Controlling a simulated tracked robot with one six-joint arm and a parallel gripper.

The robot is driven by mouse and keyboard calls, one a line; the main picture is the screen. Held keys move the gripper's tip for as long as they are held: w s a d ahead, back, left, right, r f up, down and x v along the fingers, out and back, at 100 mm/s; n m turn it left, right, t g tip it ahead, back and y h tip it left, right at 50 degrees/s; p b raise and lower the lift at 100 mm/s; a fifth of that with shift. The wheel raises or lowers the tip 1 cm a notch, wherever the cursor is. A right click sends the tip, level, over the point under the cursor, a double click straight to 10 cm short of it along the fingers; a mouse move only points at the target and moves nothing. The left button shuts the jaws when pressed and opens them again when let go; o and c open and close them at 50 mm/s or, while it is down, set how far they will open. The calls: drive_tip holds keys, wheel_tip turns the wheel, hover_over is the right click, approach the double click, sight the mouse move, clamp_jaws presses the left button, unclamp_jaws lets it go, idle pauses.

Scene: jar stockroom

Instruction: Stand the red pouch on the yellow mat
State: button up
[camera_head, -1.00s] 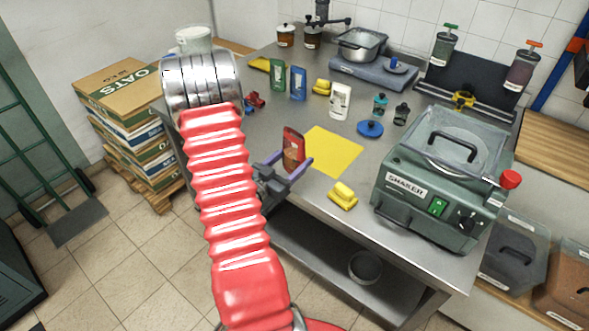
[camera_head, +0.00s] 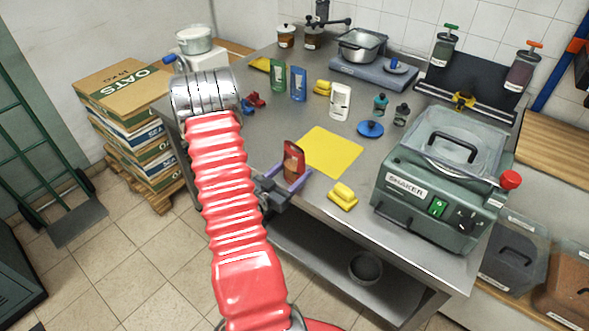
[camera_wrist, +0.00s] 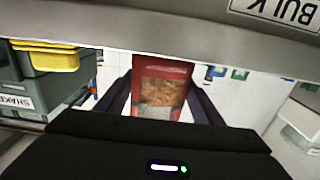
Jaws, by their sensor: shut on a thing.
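The red pouch (camera_head: 293,160) has a clear window showing brown contents. It is held upright between the jaws of my gripper (camera_head: 292,180), over the front edge of the table, just to the left of the yellow mat. It also shows in the wrist view (camera_wrist: 163,88), between the two dark fingers. The yellow mat (camera_head: 333,152) lies flat and bare on the steel table. The pouch is apart from most of the mat; whether its base touches the table I cannot tell.
A yellow sponge-like block (camera_head: 343,196) lies to the right, near the front edge. The green shaker machine (camera_head: 440,180) stands further right.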

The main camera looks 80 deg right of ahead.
drive_tip(key=shift+f, duration=0.1)
drive_tip(key=o, duration=1.3)
drive_tip(key=v, duration=1.2)
drive_tip(key=shift+w, duration=0.1)
